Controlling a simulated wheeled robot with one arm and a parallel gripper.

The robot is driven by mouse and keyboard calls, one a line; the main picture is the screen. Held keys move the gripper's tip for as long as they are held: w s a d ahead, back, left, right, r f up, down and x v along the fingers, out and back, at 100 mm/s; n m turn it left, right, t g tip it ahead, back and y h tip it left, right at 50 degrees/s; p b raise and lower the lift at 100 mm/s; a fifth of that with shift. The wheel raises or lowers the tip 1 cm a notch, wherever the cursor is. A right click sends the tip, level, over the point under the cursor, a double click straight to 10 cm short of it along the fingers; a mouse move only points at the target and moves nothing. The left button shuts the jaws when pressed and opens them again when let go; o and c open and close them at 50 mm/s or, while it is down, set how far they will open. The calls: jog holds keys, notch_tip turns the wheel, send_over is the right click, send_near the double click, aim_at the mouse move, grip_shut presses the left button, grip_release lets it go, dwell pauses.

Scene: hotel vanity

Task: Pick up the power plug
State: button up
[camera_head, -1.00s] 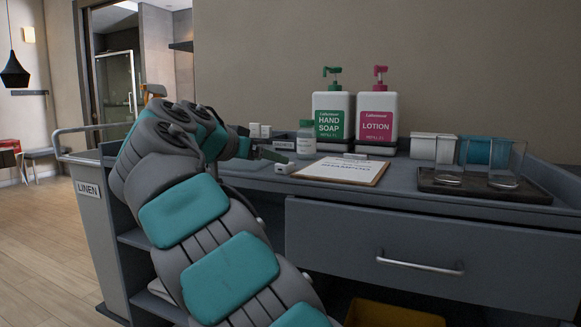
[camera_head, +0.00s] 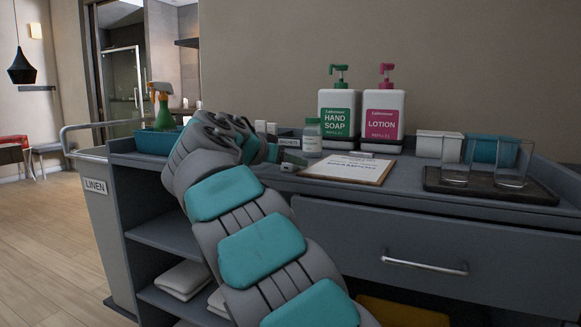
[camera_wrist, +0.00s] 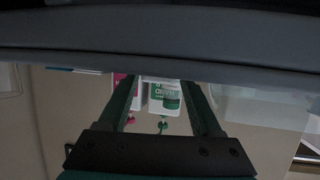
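A small white block (camera_head: 288,167), perhaps the power plug, lies on the cart top at the left edge of the clipboard. It is too small to identify surely. My gripper (camera_head: 292,158) is low over the cart top, right by this block; I cannot tell whether they touch. In the wrist view, which looks upside down, the two dark fingers of my gripper (camera_wrist: 165,84) stand apart, with the hand soap bottle (camera_wrist: 164,97) showing behind the gap. No plug can be made out between them there.
A clipboard (camera_head: 345,170) lies right of my gripper. A dark tray (camera_head: 480,185) with glasses is at right. A teal caddy (camera_head: 152,143) with a spray bottle is at left.

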grip_shut()
dwell(0.3)
jog(key=shift+r, duration=0.2)
